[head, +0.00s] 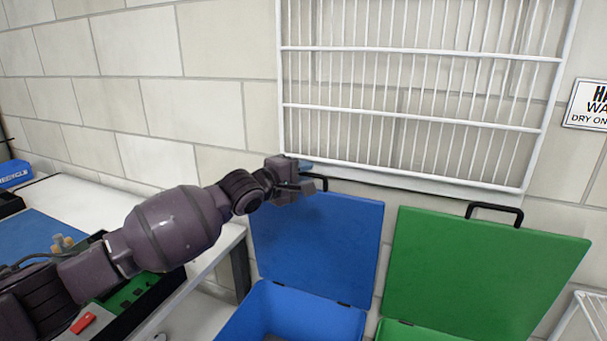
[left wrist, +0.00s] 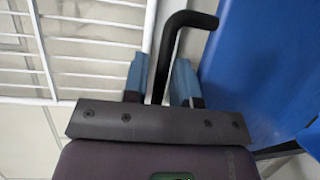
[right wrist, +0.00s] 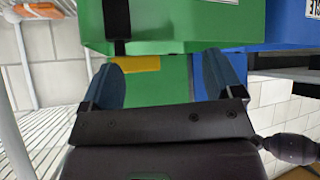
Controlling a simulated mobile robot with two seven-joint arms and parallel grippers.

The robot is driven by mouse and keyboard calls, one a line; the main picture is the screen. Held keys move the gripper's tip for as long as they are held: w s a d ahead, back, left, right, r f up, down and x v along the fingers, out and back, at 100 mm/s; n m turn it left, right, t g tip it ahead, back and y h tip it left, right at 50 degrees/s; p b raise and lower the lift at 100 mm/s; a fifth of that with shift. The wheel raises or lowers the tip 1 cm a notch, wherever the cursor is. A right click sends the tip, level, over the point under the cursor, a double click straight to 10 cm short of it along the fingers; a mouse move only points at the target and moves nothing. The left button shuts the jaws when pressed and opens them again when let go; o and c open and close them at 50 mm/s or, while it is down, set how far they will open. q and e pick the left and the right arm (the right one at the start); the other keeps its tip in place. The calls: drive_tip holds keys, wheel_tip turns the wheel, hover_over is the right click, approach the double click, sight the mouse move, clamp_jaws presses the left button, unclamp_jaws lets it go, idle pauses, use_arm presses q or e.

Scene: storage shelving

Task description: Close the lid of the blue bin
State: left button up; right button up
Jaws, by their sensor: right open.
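The blue bin (head: 290,316) stands against the wall with its blue lid (head: 318,240) swung up, leaning back. A black handle (head: 319,178) sits on the lid's top edge. My left gripper (head: 308,175) is at this handle. In the left wrist view, my left gripper's blue fingertips (left wrist: 163,80) lie close on both sides of the black handle bar (left wrist: 186,20), and the lid (left wrist: 255,75) is at the right. My right gripper (right wrist: 163,80) is open and empty, facing a green bin front; it is outside the head view. The blue bin's front (right wrist: 285,22) is partly seen there.
A green bin with a raised green lid (head: 470,265) stands right of the blue bin. A white wire rack (head: 415,115) hangs above both lids. A white table (head: 205,240) is at the left under my left arm. White wire shelving (head: 590,318) is at the lower right.

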use_arm(q)
clamp_jaws()
use_arm(e)
drive_tip(key=shift+s+f, duration=0.1)
drive_tip(key=shift+s, duration=0.1)
use_arm(q)
drive_tip(key=shift+s, duration=0.2)
use_arm(e)
drive_tip(key=shift+w, duration=0.1)
